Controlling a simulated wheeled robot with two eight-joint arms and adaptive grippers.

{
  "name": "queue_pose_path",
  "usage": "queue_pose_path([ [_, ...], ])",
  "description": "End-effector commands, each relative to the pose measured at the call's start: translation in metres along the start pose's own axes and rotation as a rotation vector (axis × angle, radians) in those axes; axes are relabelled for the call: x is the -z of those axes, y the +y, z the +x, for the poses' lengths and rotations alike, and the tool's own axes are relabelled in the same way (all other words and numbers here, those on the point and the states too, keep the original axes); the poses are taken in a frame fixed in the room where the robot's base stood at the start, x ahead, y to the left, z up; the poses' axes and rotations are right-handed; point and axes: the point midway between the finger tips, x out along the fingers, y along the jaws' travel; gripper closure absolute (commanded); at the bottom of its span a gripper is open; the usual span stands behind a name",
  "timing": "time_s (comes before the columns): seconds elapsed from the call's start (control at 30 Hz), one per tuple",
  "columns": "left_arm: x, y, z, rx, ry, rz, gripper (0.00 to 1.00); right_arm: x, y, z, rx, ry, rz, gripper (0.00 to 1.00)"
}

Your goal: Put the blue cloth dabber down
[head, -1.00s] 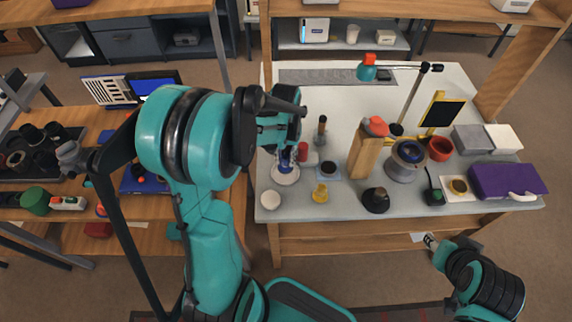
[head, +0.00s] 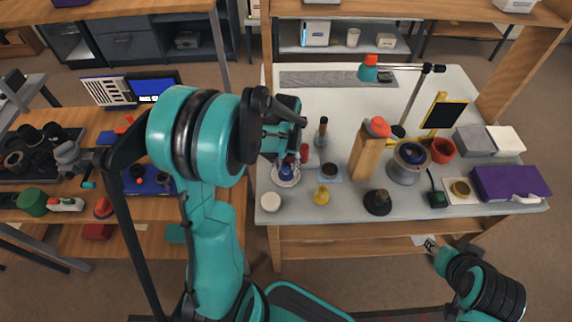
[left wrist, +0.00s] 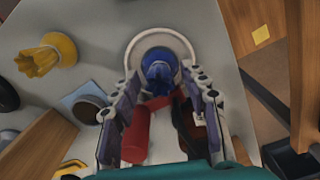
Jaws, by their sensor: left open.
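The blue cloth dabber (head: 286,173) stands in a round white dish (head: 296,181) at the table's left side. In the left wrist view the dabber (left wrist: 160,74) sits inside the pale dish rim (left wrist: 186,36). My left gripper (left wrist: 165,88) is open, its fingers on either side of and just short of the dabber. In the head view my left gripper (head: 290,143) is above the dish, partly hidden by its own arm. My right gripper (head: 431,244) is low at the right, in front of the table, too small to tell its state.
A red cylinder (left wrist: 136,134) stands close by the left fingers. A dark-handled brush (head: 322,133), a small square pad with a dark round piece (head: 328,169), a yellow piece (head: 321,194) and a white jar (head: 271,202) are near.

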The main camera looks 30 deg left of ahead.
Motion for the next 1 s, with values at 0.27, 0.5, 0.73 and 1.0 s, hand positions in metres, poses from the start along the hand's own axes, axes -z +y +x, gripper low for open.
queue_pose_path([
  [0.27,-0.001,0.0,-0.047,0.0,0.0,0.0,0.55,0.013,0.0,-0.018,0.0,0.0,0.0,0.6],
  [0.5,-0.001,0.0,-0.098,0.0,0.0,0.0,0.55,0.024,0.0,-0.033,0.0,0.0,0.0,0.6],
  [0.73,-0.001,0.001,-0.122,0.0,0.002,0.001,0.55,0.028,0.0,-0.039,0.0,0.0,0.0,0.6],
  [1.0,-0.036,0.026,-0.158,-0.004,0.154,0.062,0.55,0.028,0.0,-0.039,0.0,0.0,0.0,0.6],
])
